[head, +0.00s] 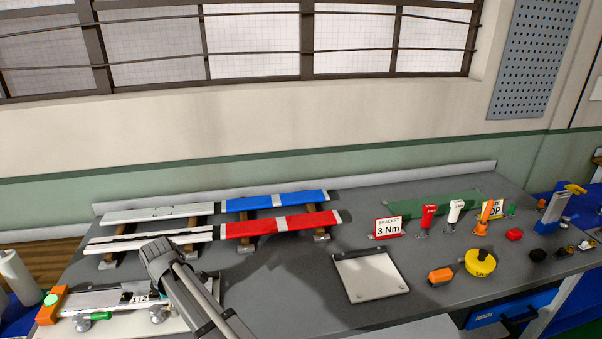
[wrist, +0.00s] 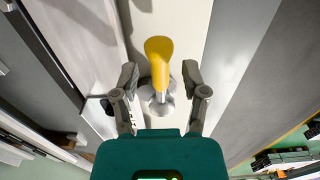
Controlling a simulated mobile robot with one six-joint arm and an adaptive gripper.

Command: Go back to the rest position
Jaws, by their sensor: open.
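In the wrist view my gripper (wrist: 160,76) is open, with one finger on each side of a yellow handle (wrist: 158,48) on a round metal base. A gap shows between the handle and each finger. The handle stands on a pale strip (wrist: 185,20). In the head view my arm reaches in from the bottom over the bench's left part. My gripper's fingers and the yellow handle cannot be made out there.
A fixture (head: 95,299) with a green handle (head: 101,316) lies left of my arm. Behind are white profiles (head: 150,213), a blue one (head: 250,203) and a red one (head: 260,228) on supports. A pale plate (head: 370,275), a sign (head: 388,227) and small tools stand right. Bare bench (head: 290,295) lies between.

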